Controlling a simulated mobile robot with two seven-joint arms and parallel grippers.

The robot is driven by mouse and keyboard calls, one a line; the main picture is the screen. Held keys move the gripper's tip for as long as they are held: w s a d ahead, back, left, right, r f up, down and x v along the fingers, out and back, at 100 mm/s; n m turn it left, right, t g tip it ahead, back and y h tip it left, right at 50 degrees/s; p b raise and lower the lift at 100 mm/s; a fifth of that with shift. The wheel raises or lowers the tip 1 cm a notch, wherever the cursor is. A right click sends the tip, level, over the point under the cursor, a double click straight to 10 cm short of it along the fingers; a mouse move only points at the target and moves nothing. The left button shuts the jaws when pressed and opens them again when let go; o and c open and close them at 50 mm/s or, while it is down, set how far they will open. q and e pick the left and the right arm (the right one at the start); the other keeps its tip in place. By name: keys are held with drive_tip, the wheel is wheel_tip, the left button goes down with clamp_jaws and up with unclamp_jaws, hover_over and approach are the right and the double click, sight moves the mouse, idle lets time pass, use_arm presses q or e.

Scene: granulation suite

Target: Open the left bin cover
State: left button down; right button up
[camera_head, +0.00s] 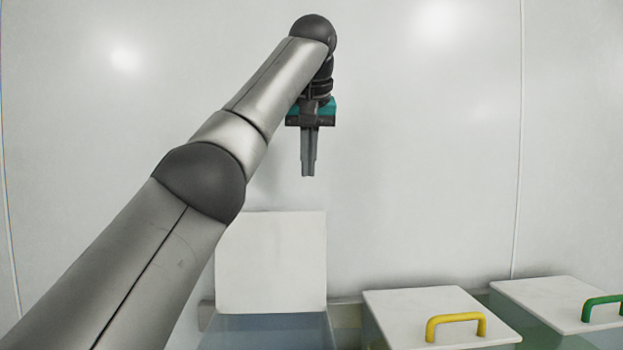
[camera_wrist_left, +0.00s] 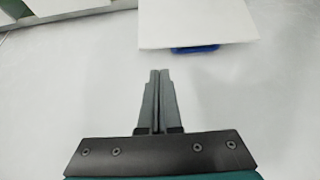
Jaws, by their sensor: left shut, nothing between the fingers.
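The left bin cover (camera_head: 270,262) is a white panel standing upright against the wall, above the open top of the left bin (camera_head: 265,332). The panel also shows at the top of the left wrist view (camera_wrist_left: 195,22), with a blue handle (camera_wrist_left: 195,49) partly visible at its edge. My left gripper (camera_head: 309,172) hangs fingers down above the raised cover, shut and empty. Its closed fingers also show in the wrist view (camera_wrist_left: 155,75), apart from the cover and handle. The left bin's lower part is cut off by the frame and my arm. My right gripper is not in view.
A middle bin has a closed white cover (camera_head: 420,305) with a yellow handle (camera_head: 456,324). A right bin has a closed white cover (camera_head: 545,298) with a green handle (camera_head: 602,306). A plain white wall (camera_head: 430,150) stands behind; the space above the closed bins is clear.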

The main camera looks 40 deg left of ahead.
sight(306, 203)
use_arm(q)
drive_tip(key=p+x, duration=0.1)
drive_tip(key=x, duration=0.7)
drive_tip(key=shift+w+a+f, duration=0.15)
drive_tip(key=shift+f, duration=0.15)
drive_tip(key=shift+w+a+f, duration=0.1)
drive_tip(key=shift+w+f, duration=0.05)
drive_tip(key=shift+f, duration=0.2)
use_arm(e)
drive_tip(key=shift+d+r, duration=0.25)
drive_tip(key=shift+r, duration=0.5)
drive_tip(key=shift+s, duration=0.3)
